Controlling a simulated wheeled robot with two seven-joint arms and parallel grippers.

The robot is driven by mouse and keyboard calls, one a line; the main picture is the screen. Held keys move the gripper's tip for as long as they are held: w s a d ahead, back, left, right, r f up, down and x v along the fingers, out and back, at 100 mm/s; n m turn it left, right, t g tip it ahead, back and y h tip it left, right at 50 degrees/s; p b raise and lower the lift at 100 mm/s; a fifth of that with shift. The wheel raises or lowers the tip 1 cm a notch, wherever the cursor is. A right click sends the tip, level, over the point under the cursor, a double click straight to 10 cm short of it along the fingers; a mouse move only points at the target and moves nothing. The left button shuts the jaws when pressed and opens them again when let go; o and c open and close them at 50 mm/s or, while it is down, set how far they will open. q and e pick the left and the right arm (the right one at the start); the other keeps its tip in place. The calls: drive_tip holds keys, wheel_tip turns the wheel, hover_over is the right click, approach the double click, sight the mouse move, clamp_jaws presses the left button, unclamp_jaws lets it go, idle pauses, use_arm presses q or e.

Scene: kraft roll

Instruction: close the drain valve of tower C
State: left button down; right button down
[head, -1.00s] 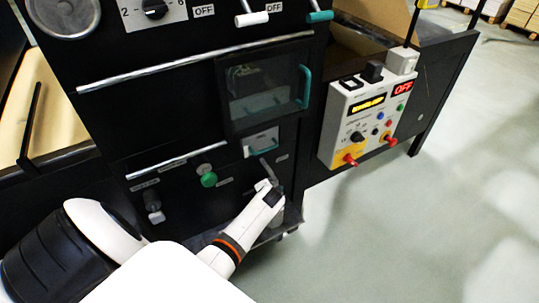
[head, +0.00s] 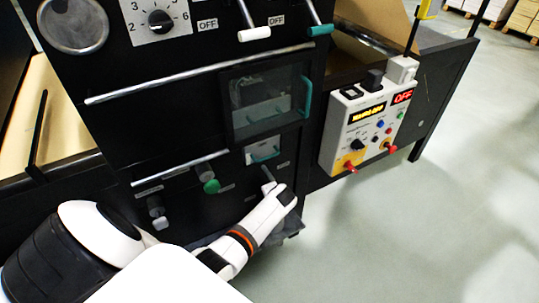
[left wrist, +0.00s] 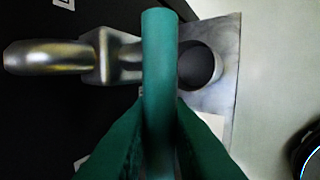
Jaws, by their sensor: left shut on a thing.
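In the left wrist view, a teal lever (left wrist: 160,60) stands upright across a metal valve body (left wrist: 118,57), with a silver pipe (left wrist: 45,57) running left from it. My left gripper (left wrist: 160,108) is shut on the lever, one finger on each side. I cannot read which tower label belongs to this valve. My right gripper is not in view.
A white control box (head: 365,128) with red knobs and an OFF display hangs to the right. Open floor (head: 420,230) lies at the lower right.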

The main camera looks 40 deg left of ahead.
use_arm(q)
drive_tip(key=c, duration=1.4)
unclamp_jaws()
drive_tip(key=shift+w, duration=0.1)
drive_tip(key=shift+o, duration=0.2)
drive_tip(key=p+v, duration=0.2)
drive_tip(key=v, duration=1)
